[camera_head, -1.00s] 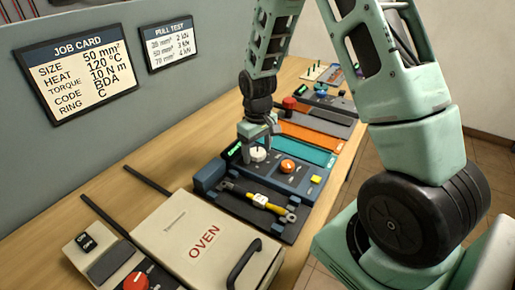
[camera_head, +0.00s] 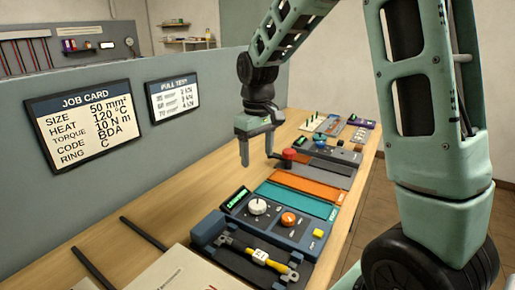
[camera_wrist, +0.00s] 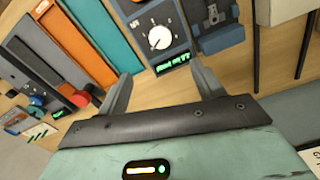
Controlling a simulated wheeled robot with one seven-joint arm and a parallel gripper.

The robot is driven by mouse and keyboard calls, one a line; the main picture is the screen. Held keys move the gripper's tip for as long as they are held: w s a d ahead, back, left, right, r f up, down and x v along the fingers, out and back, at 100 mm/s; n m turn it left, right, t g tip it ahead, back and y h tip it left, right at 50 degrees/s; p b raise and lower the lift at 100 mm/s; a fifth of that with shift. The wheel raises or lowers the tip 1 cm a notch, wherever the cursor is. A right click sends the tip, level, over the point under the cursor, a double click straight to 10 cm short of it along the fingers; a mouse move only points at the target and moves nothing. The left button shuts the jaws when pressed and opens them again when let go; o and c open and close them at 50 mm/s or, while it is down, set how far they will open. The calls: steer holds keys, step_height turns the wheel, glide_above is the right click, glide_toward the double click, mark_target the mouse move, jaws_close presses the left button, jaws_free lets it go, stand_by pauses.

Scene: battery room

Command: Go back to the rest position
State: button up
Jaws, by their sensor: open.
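My gripper (camera_head: 258,155) hangs above the workbench in the head view, its fingers apart and empty. It is up and behind the blue device with the white dial (camera_head: 258,206), not touching it. In the wrist view the two fingers (camera_wrist: 160,92) are spread, with the dial (camera_wrist: 159,37) and a lit green display (camera_wrist: 174,63) beyond them. The blue device (camera_head: 283,238) also carries an orange button (camera_head: 289,219) and a yellow button (camera_head: 319,234). A cable with a yellow sleeve (camera_head: 262,257) lies in the fixture in front of it.
Teal (camera_head: 291,201) and orange (camera_head: 308,185) mats lie farther along the bench, with a red knob (camera_head: 290,154) near my gripper. A grey partition (camera_head: 200,130) with a job card (camera_head: 86,124) stands along the left.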

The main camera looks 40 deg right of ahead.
steer(key=shift+r, duration=0.55)
steer(key=shift+a, duration=0.15)
steer(key=s+a+f+n, duration=0.15)
steer(key=s+a, duration=0.25)
steer(key=a, duration=0.4)
steer(key=s+a+r+n, duration=0.1)
steer(key=s+a+n, duration=0.1)
steer(key=s+a, duration=0.35)
steer(key=s+a+f+n, duration=0.3)
steer(key=s+a, duration=0.7)
steer(key=s, duration=0.5)
steer(key=shift+a+f+y, duration=0.15)
steer(key=shift+a+y, duration=0.15)
steer(key=shift+w, duration=0.1)
